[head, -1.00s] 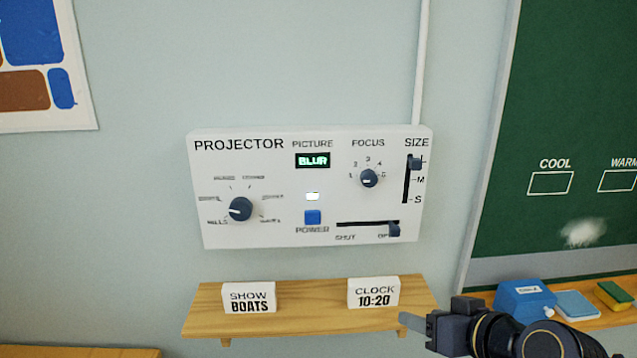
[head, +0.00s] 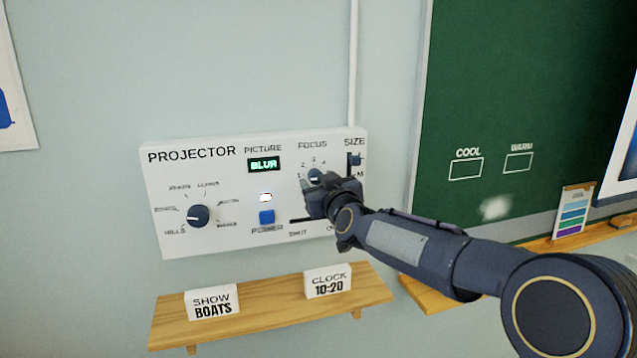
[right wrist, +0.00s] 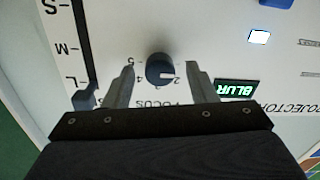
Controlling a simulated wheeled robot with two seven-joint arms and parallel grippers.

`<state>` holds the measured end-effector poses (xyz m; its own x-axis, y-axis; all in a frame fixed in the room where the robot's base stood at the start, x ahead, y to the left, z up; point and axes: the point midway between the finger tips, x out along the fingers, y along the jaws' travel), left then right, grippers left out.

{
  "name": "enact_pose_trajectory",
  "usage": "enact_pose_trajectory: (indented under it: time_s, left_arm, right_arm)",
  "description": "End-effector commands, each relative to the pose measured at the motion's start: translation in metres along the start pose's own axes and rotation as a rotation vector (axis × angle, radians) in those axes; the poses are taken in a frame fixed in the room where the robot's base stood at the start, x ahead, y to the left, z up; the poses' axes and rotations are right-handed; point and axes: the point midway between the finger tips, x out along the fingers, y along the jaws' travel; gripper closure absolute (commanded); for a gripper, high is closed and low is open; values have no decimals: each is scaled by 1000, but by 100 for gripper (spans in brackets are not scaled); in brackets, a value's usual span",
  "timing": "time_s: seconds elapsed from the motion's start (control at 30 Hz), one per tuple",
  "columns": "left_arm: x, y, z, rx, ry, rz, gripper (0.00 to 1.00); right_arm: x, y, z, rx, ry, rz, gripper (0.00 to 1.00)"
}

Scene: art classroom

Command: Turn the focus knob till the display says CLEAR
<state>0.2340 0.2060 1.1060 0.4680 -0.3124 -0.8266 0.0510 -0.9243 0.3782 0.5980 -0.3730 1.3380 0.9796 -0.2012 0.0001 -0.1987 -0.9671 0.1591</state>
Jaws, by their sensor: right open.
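The focus knob (head: 315,176) is a small dark round knob on the white projector panel (head: 160,240), under the word FOCUS. The picture display (head: 264,164) reads BLUR in green. My right gripper (head: 313,184) is at the panel, just below and around the knob's place in the head view. In the right wrist view, the knob (right wrist: 160,68) lies between the two open fingers (right wrist: 160,82), with a gap on each side. Its white mark points toward the 2. The display (right wrist: 237,89) also shows there, upside down. My left gripper is not in view.
A larger dial (head: 198,216) sits at the panel's left, with a blue POWER button (head: 267,217) near its middle. The size slider (head: 355,160) is close to the right of my gripper. A wooden shelf (head: 255,310) with two signs is below.

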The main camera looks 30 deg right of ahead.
Motion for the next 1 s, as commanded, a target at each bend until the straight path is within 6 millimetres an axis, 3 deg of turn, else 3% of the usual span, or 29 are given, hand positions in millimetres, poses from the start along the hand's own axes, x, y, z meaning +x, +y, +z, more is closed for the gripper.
enact_pose_trajectory:
  time_s: [0.33,0.67,1.0]
  left_arm:
    - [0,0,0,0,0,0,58]
    - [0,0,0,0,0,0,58]
    - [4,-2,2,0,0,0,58]
  right_arm:
    - [5,0,0,2,0,-1,50]
    - [5,0,0,2,0,-1,93]
    - [4,-1,1,60,2,-1,93]
